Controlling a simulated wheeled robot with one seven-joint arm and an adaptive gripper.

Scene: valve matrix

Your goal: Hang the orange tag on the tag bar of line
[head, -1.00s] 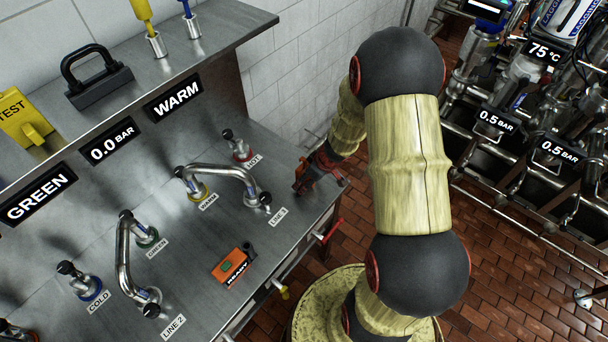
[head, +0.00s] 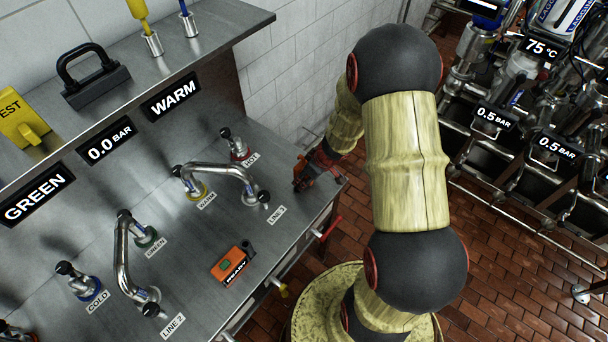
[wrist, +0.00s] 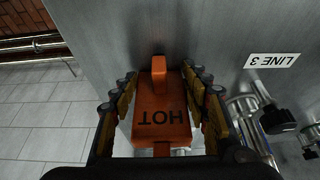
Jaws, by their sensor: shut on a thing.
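My gripper (wrist: 162,88) is shut on an orange block-like tag (wrist: 160,112) lettered HOT, which reads upside down in the wrist view. A narrow orange tab sticks up from its far end. In the head view my gripper (head: 318,172) is at the right end of the steel bench, to the right of the HOT outlet and the LINE 3 label. The tag is mostly hidden there behind the gripper and arm. The LINE 3 label (wrist: 272,61) lies to the right of the tag in the wrist view. I cannot make out which part is the tag bar.
Bent steel pipes (head: 222,170) link outlets on the bench (head: 195,255). An orange READY box (head: 232,265) lies near its front edge. A red handle (head: 330,229) and a yellow-ended one (head: 282,290) stick out from the front. A tiled wall is behind; brick floor is right.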

